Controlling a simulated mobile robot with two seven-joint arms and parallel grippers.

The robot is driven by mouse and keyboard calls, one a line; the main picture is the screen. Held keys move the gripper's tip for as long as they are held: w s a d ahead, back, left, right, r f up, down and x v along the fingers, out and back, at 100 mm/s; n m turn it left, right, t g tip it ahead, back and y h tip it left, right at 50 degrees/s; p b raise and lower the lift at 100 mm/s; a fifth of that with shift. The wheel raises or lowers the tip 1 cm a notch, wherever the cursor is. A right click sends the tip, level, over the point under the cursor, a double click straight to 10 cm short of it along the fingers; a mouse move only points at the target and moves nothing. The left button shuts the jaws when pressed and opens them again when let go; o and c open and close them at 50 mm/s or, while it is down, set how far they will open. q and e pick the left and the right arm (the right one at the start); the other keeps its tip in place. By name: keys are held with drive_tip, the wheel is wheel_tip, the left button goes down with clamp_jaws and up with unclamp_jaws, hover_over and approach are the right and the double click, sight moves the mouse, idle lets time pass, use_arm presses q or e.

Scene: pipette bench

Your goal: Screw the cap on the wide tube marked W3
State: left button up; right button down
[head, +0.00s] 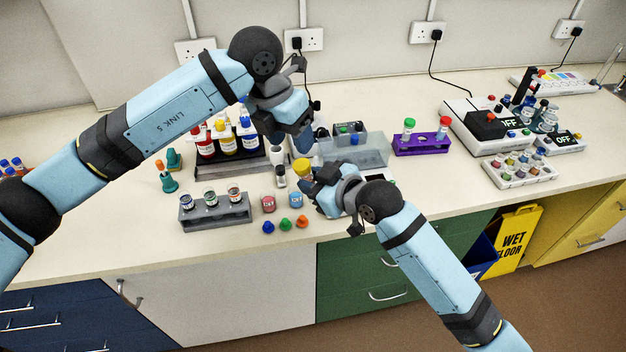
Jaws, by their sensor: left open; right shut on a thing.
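My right gripper (308,176) is shut on a small yellow cap-like piece (302,166), held above the bench near the middle; the fingers hide part of it. My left gripper (303,142) is open and empty, just above and behind it. A grey rack (218,216) at the front left holds three wide tubes, the left one (186,200), the middle one (210,197) and the right one (234,193). Their marks are too small to read, so I cannot tell which is W3. Loose blue (268,227), green (285,224) and orange (302,221) caps lie right of the rack.
A pink pot (268,204) and a blue pot (296,200) stand behind the loose caps. A rack of capped bottles (226,142) is behind, partly under my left arm. A purple rack (421,146) stands to the right. The bench front right is clear.

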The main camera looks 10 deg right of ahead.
sight(301, 164)
use_arm(q)
drive_tip(key=shift+x, duration=3.15)
drive_tip(key=c, duration=0.9)
drive_tip(key=shift+c, duration=0.2)
drive_tip(key=o, duration=1.1)
drive_tip(key=v, duration=1.2)
